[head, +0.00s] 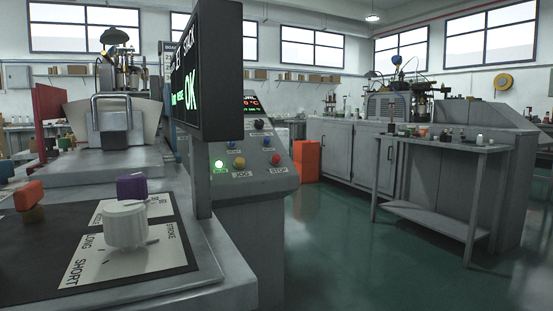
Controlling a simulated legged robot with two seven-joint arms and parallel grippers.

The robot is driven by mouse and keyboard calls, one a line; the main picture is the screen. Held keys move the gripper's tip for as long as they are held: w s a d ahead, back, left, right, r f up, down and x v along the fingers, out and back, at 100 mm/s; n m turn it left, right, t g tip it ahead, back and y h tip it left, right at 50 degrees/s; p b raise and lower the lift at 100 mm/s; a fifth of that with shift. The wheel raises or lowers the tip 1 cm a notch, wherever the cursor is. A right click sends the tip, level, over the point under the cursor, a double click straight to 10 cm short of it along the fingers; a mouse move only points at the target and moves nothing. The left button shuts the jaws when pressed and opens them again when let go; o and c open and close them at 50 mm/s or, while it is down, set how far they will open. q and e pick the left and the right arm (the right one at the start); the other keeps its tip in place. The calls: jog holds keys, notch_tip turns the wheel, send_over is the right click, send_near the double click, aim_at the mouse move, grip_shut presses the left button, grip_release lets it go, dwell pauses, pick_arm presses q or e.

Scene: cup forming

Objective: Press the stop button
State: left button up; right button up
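The red stop button (276,159) sits on the sloped grey control panel (256,183) in the middle of the head view, above a label reading STOP. A yellow button (239,162) labelled JOG is to its left. A lit green button (219,164) is at the panel's far left. A black knob and small blue and red controls sit higher on the panel. Neither of my grippers shows in the head view.
A black display (207,70) reading OK stands on a post left of the panel. A grey machine bench with a white STROKE knob (126,224) fills the near left. An orange box (306,160) stands behind the panel. Green floor (345,240) is clear to the right, before a side table (447,146).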

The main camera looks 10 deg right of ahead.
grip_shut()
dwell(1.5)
